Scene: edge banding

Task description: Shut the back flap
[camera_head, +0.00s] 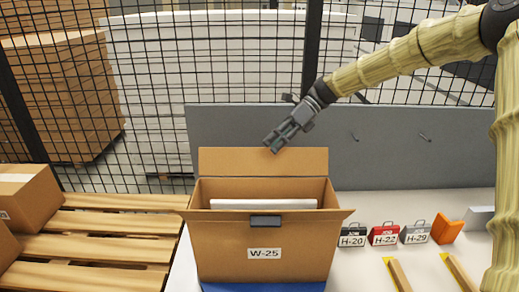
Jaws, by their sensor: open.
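A brown cardboard box (225,250) labelled W-25 stands on the table with its top open. Its back flap (263,161) stands up behind the opening. Its side flaps lean outward at the left and right. A white item (263,204) shows inside the box. My gripper (272,146) is open, pointing down and left, in front of or just above the top edge of the back flap in the picture; I cannot tell whether it touches the flap. The front flap is not clearly seen; a dark grey piece (265,220) sits at the front rim.
A grey panel (400,155) with hooks and a black mesh fence (240,60) stand behind the box. Small tagged cases (383,234) and an orange item (446,229) are at the right. Wooden pallets (100,245) with cartons are at the left.

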